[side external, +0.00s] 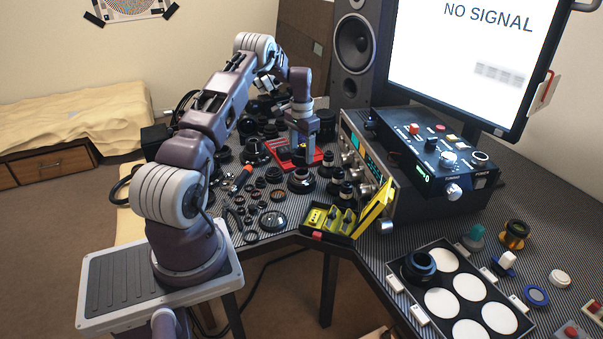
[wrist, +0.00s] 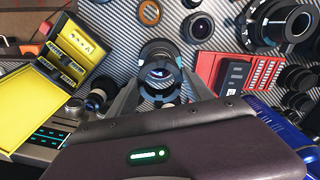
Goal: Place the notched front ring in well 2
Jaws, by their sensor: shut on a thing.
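My gripper (side external: 300,150) reaches down over the lens parts by the red tray, in the middle of the bench in the side view. In the wrist view its two fingers (wrist: 160,88) are closed on a dark ring with light notch-like marks, which I take for the notched front ring (wrist: 160,97). A glassy lens shows through or below it; I cannot tell whether the two are joined. In the side view the fingers hide the ring. The black tray (side external: 394,284) with white round wells lies at the lower right. One well holds a dark ring-shaped part (side external: 418,266); well numbers are not readable.
A yellow open case (side external: 345,220) stands between the loose parts and the wells. The instrument box (side external: 425,155) and speaker (side external: 352,50) rise behind it. Many lenses and rings crowd the bench. The red tray (wrist: 207,72) is close beside my gripper.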

